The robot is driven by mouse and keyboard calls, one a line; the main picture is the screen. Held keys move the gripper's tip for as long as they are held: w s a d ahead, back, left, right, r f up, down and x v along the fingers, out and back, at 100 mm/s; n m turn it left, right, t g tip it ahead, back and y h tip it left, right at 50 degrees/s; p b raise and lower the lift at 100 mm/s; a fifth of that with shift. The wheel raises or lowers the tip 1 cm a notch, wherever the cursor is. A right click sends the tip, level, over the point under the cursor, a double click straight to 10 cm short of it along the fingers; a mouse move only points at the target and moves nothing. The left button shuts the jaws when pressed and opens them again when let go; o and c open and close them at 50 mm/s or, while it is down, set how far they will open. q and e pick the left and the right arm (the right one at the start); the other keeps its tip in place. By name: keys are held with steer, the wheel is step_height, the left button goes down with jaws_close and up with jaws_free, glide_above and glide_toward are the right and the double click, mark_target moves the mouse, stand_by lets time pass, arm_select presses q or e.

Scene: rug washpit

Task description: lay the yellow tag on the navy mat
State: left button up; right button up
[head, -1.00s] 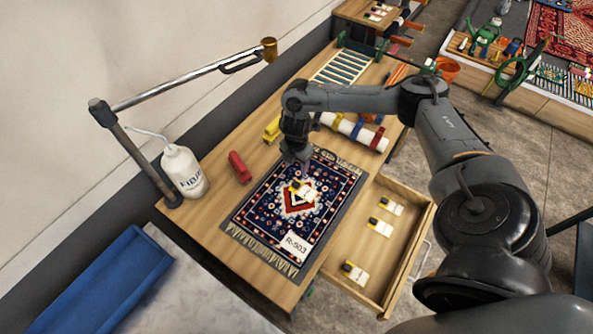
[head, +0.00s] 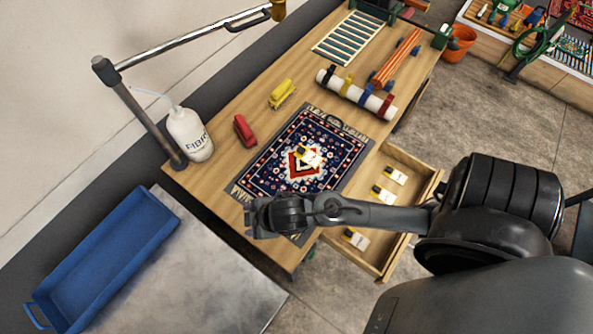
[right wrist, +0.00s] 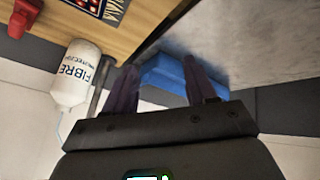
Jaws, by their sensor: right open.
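A yellow tag (head: 309,157), with white and black parts, lies near the middle of the patterned navy mat (head: 275,165) on the wooden bench. My right gripper (head: 253,222) is over the mat's near-left end, apart from the tag. In the right wrist view its two fingers (right wrist: 161,78) are spread with nothing between them. My right arm hides part of the mat's near end. My left gripper is not in view.
An open drawer (head: 432,190) holds several similar tags. A red tool (head: 244,130), yellow tool (head: 281,93) and white bottle (head: 190,135) stand left of the mat. A white roll (head: 352,92) lies behind it. A blue tray (head: 105,255) sits at lower left.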

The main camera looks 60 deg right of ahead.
steer(key=s+d+m+g+h, duration=0.1)
steer(key=s+d+m+g, duration=0.2)
steer(key=s+d+m, duration=0.3)
steer(key=s, duration=0.4)
steer(key=shift+d+r, duration=0.1)
